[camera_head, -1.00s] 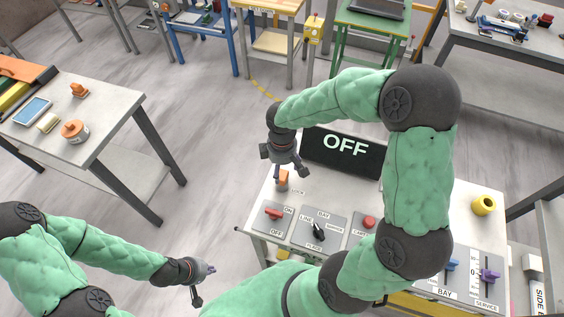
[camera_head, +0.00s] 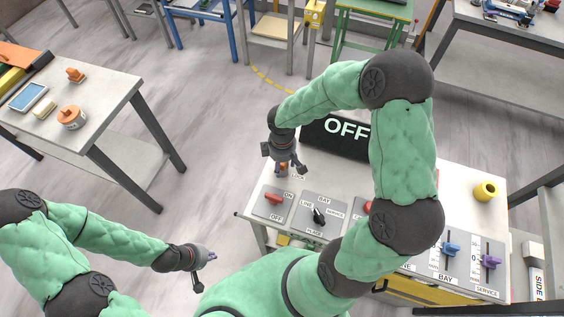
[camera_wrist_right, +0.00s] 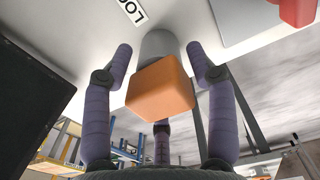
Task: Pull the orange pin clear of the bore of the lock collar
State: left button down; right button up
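The orange pin (camera_wrist_right: 160,90) has a block-shaped head and stands in the grey lock collar (camera_wrist_right: 158,45) on the panel, in the right wrist view. The shaft is hidden. In the head view the pin (camera_head: 281,168) is partly covered by my right gripper (camera_head: 288,170), which is right above it. In the wrist view the right gripper's three purple-grey fingers (camera_wrist_right: 163,85) stand spread around the orange head, with gaps at both sides. My left gripper (camera_head: 206,268) is empty at the lower left, away from the panel, its fingers spread.
The panel holds a red ON/OFF switch (camera_head: 274,198), a black selector (camera_head: 319,216), blue and purple sliders (camera_head: 490,261), and a yellow ring (camera_head: 485,191). A dark OFF display (camera_head: 335,140) stands close behind the right gripper. A side table (camera_head: 110,105) is at left, with open floor between.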

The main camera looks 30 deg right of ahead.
jog(key=c, duration=0.8)
jog(key=o, duration=1.4)
jog(key=shift+o, duration=0.2)
notch_tip(320, 180, up, 11)
jog(key=shift+f+p, duration=0.1)
jog(key=shift+p, duration=1)
